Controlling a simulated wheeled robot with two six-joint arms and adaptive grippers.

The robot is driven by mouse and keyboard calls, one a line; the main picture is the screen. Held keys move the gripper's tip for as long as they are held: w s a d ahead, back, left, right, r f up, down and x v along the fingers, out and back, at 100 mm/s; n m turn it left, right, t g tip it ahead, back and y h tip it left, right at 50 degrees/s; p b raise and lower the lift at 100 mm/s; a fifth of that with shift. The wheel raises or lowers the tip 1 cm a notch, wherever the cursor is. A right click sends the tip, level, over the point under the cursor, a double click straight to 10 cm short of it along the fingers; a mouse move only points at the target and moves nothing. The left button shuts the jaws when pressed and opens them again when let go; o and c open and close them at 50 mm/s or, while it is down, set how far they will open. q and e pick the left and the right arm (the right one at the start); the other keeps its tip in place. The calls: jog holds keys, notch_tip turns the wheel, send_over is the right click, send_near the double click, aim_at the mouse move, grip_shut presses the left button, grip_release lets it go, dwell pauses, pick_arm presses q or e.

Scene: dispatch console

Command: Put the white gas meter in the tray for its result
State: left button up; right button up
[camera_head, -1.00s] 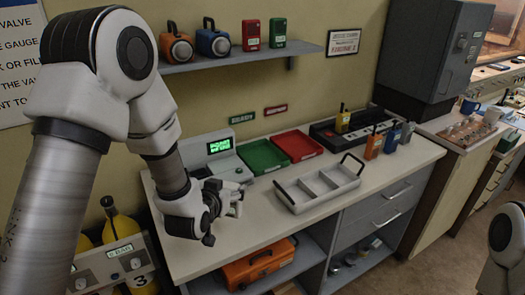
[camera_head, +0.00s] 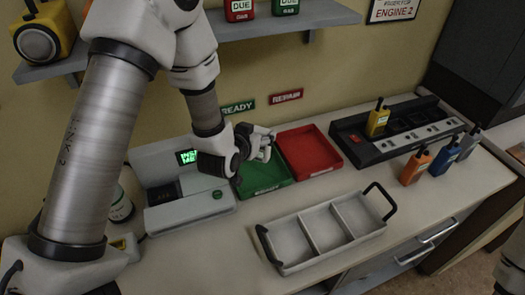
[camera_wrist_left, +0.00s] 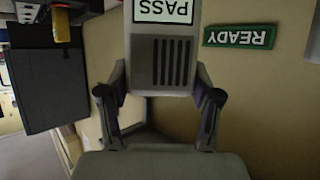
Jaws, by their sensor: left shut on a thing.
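The white gas meter (camera_wrist_left: 165,50) is between the fingers of my left gripper (camera_wrist_left: 158,105) in the left wrist view. Its label reads PASS, upside down in that view. In the head view my left gripper (camera_head: 262,146) is shut on the meter above the green tray (camera_head: 264,180); I cannot clearly make the meter out there. The green tray sits below the READY sign (camera_head: 238,107). The red tray (camera_head: 309,152) sits to its right, below the REPAIR sign (camera_head: 286,96). Both trays look empty where visible. My right gripper is out of view.
A test station (camera_head: 185,195) with a green lit screen stands left of the trays. A grey divided carrier (camera_head: 325,235) with black handles is in front. A black charger (camera_head: 395,130) holds a yellow radio (camera_head: 378,120); an orange radio (camera_head: 416,166) and others stand nearby.

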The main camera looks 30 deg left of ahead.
aim_at(258, 160)
pick_arm(q)
jog(key=f, duration=0.3)
jog(key=f+p, duration=0.1)
jog(key=f, duration=0.3)
jog(key=shift+d+f, duration=0.2)
jog(key=shift+f, duration=0.2)
jog(key=shift+s+a+r, duration=0.1)
jog(key=shift+s+r, duration=0.15)
jog(key=shift+s, duration=0.15)
jog(key=shift+f, duration=0.2)
jog(key=o, duration=1.2)
jog(key=shift+w, duration=0.1)
jog(key=shift+o, duration=1.3)
jog(key=shift+w+f, duration=0.15)
jog(key=shift+w, duration=0.1)
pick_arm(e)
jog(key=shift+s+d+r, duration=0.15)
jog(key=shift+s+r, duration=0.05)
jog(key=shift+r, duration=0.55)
pick_arm(q)
jog(key=shift+s, duration=0.15)
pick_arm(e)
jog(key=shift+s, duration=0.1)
